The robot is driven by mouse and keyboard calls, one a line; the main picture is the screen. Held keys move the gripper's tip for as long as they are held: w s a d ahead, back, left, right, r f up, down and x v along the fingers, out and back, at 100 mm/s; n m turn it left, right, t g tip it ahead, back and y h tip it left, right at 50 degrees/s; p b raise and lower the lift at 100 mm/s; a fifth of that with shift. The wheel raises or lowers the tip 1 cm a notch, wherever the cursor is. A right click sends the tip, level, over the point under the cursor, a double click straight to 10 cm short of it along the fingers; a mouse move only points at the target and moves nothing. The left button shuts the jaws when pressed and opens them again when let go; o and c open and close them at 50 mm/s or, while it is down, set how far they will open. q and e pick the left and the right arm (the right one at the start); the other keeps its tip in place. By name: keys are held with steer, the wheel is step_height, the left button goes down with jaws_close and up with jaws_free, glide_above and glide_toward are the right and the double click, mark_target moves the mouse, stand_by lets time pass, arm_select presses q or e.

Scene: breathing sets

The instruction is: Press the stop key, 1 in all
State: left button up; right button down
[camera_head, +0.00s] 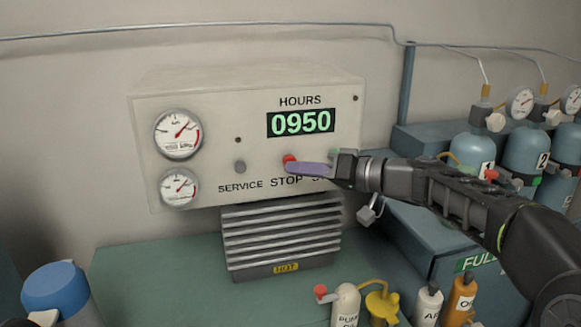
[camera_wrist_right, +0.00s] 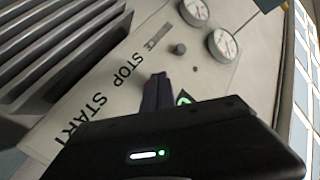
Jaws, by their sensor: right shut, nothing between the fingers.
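The red stop key (camera_head: 289,158) is on the front of a cream panel (camera_head: 205,115), above the word STOP. Its lower part is hidden behind the fingers of my right gripper (camera_head: 290,168). That gripper is shut and empty, coming in from the right with its tip in front of the key. I cannot tell whether the tip touches it. In the right wrist view the shut fingers (camera_wrist_right: 157,88) point at the panel beside the STOP label (camera_wrist_right: 127,68), and the key is hidden there. My left gripper is not in view.
A grey service key (camera_head: 239,166) is left of the stop key; the START label is partly covered by my gripper. The display (camera_head: 300,122) reads 0950. Two gauges (camera_head: 178,134) are at left. Cylinders (camera_head: 472,150) stand right, bottles (camera_head: 346,303) in front, a finned block (camera_head: 282,238) below.

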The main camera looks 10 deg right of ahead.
steer(key=shift+s, duration=0.3)
steer(key=s+b, duration=0.2)
steer(key=s, duration=0.3)
steer(key=shift+d+b, duration=0.15)
steer(key=shift+b, duration=0.25)
stand_by(0.5)
